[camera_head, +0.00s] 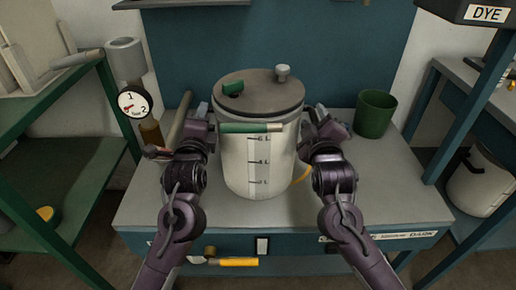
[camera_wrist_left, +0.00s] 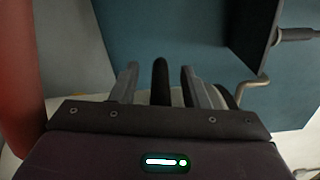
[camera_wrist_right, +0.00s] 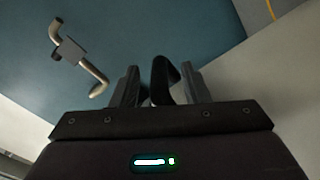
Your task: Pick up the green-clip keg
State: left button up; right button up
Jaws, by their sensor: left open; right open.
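My left gripper (camera_head: 203,112) is at the keg's left side, open. In the left wrist view, a black bar (camera_wrist_left: 160,80), seemingly a side handle, lies between its fingers (camera_wrist_left: 158,90). My right gripper (camera_head: 317,118) is at the keg's right side, open. A dark loop (camera_wrist_right: 160,78) lies between its fingers (camera_wrist_right: 163,88) in the right wrist view. Contact cannot be told.
A dark green cup (camera_head: 375,114) stands right of the keg on the worktop (camera_head: 400,185). A dial gauge (camera_head: 133,104) and a pale rod are at the left. Another white keg (camera_head: 482,182) sits on the right shelf. A green-tubed bar (camera_head: 250,128) crosses the keg's front.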

pick_arm(q)
jog(key=shift+w, duration=0.5)
pick_arm(e)
jog(key=shift+w, duration=0.5)
pick_arm(q)
grip_shut()
pick_arm(e)
grip_shut()
dwell(0.4)
